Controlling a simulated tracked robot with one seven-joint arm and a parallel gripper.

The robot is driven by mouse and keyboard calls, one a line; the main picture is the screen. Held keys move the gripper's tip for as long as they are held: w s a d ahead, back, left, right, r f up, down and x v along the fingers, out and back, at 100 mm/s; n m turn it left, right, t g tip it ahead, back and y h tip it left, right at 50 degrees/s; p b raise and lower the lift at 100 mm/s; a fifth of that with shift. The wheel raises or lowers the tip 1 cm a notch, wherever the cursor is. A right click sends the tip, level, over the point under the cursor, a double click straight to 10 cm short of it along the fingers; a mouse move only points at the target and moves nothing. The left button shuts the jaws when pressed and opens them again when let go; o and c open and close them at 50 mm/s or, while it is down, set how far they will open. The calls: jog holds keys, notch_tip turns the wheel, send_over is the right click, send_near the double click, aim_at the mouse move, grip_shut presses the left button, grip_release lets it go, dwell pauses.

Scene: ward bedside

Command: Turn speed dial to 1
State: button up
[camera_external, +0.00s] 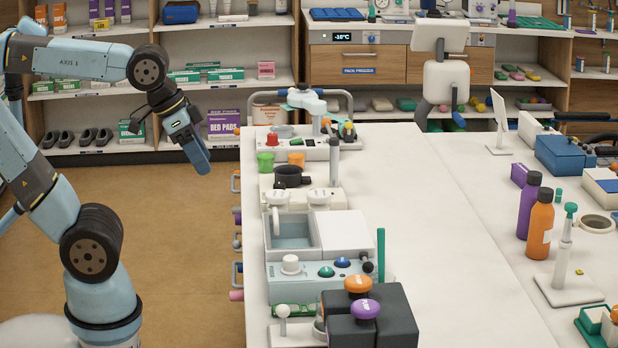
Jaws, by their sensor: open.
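Several knobs stand on the devices along the left side of the white table, and I cannot tell for sure which is the speed dial. A large white knob (290,264) sits on the front panel of a light-blue device (322,284) with an open basin. Two white round knobs, a left one (278,198) and a right one (319,197), stand on a white unit behind it. Any numbers or pointer marks are too small to read. My gripper (199,158) hangs open in the air over the floor, left of the table and apart from every device. Its fingertips are hard to make out.
Dark boxes with an orange knob (358,284) and a purple knob (365,308) stand at the front. A green rod (381,255) rises beside the blue device. Purple and orange bottles (540,224) stand at right. The table's middle is clear.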

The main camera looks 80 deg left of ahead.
jog(key=w+a+r+n+g, duration=0.2)
jog(key=w+a+n, duration=0.2)
jog(key=w+a, duration=0.45)
jog(key=n+g, duration=0.3)
jog(key=n, duration=0.7)
send_over(279, 184)
notch_tip(279, 184, down, 12)
notch_tip(279, 184, down, 14)
jog(key=shift+d+r, duration=0.1)
jog(key=shift+d, duration=0.05)
jog(key=c, duration=1)
